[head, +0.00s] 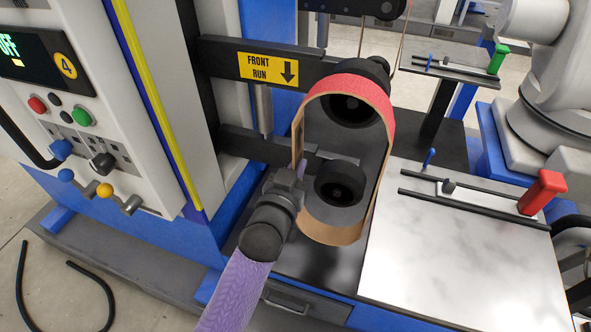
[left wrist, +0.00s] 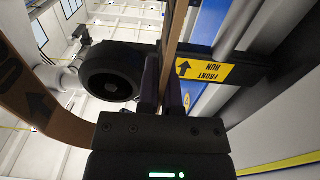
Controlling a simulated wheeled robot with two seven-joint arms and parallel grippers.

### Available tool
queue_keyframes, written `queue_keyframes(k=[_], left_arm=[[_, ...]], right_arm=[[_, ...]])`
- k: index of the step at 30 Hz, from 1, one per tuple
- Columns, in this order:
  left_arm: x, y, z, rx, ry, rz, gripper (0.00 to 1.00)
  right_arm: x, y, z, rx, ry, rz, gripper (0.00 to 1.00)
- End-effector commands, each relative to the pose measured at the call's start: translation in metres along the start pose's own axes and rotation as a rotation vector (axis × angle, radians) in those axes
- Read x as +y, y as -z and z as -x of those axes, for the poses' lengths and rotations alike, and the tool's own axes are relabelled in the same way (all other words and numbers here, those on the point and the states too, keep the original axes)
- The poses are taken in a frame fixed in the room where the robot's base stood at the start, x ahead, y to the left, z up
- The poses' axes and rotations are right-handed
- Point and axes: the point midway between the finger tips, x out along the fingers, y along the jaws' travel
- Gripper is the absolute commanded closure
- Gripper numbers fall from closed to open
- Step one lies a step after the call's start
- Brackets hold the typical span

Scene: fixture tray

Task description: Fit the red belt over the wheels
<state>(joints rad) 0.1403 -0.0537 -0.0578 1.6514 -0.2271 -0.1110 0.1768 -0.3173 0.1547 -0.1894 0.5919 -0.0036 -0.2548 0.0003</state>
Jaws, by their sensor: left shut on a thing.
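The belt (head: 374,92) is a wide loop, red on its outer face at the top and tan on its inner face. In the head view it surrounds the dark upper wheel (head: 349,108) and the dark lower wheel (head: 340,184). Its bottom hangs below the lower wheel with a gap. I cannot tell whether its top is fully seated on the upper wheel. My left gripper (head: 297,170) is shut on the belt's left run, beside the lower wheel. The left wrist view shows the belt strip (left wrist: 173,40) between the fingers (left wrist: 164,88). My right gripper is out of view.
A dark arm with a yellow "FRONT RUN" sign (head: 268,68) stands just left of the belt. A control panel (head: 75,125) with knobs is at left. A pale marble-like table (head: 455,250) with a red-handled slider (head: 541,192) is at right. A white robot arm (head: 560,110) stands beyond it.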

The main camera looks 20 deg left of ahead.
Motion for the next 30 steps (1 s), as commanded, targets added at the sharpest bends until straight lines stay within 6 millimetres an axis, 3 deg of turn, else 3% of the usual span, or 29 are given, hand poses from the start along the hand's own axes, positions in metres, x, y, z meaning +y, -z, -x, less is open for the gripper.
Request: queue_keyframes(k=[17, 30], left_arm=[[0.0, 0.0, -0.021, 0.0, 0.0, 0.001, 1.0], [0.0, -0.001, -0.026, 0.0, 0.0, 0.001, 1.0]], right_arm=[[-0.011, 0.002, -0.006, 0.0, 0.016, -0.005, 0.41], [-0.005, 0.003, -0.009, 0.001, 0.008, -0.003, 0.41]])
